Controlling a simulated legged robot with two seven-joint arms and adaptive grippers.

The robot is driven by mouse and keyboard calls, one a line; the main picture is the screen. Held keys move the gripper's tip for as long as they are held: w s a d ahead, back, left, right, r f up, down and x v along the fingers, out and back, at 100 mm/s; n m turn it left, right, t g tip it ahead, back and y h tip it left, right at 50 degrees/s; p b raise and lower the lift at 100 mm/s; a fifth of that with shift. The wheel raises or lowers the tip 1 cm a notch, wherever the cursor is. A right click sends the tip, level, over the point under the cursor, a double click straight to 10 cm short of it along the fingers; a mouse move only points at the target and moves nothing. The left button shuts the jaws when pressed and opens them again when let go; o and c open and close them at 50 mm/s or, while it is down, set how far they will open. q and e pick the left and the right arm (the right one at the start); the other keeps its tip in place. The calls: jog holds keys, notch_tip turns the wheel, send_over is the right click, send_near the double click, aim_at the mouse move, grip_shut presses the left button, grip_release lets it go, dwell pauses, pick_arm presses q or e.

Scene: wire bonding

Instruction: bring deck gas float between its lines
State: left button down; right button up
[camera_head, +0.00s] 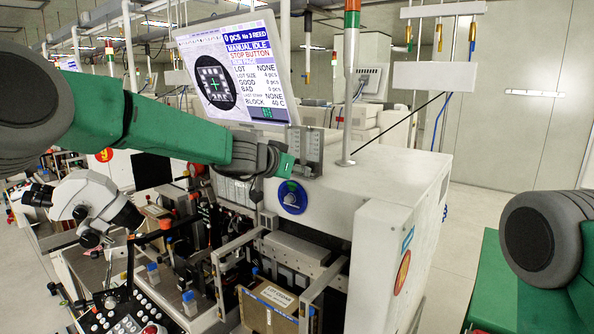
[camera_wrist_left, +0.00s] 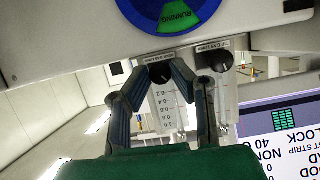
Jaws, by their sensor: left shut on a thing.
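The deck gas meter (camera_wrist_left: 166,104) is a clear, scaled tube with a black knob (camera_wrist_left: 161,74), under a label reading deck gas. In the left wrist view my left gripper (camera_wrist_left: 157,70) is shut on this knob, one dark finger on each side. I cannot make out the float or its lines. The tip gas meter (camera_wrist_left: 221,100), with its own black knob (camera_wrist_left: 221,61), stands just right of it, apart from the fingers. In the head view my left gripper (camera_head: 284,164) is at the meters, its fingers partly hidden. My right gripper is outside both views.
The tilted monitor (camera_head: 238,72) stands close behind my left arm. A signal tower (camera_head: 350,70) and microscope (camera_head: 97,205) flank the area.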

pick_arm(q)
jog(key=n, duration=0.1)
jog(key=n+h, duration=0.1)
jog(key=n, duration=0.1)
jog(key=shift+w+a+r+g+h, duration=0.2)
jog(key=shift+w+r+g+h, duration=0.1)
jog(key=shift+g+h, duration=0.1)
dwell(0.6)
jog(key=shift+d, duration=0.1)
jog(key=c, duration=1.6)
grip_release()
jog(key=shift+o, duration=0.9)
jog(key=shift+f, duration=0.2)
jog(key=v, duration=1.2)
jog(key=shift+w, duration=0.2)
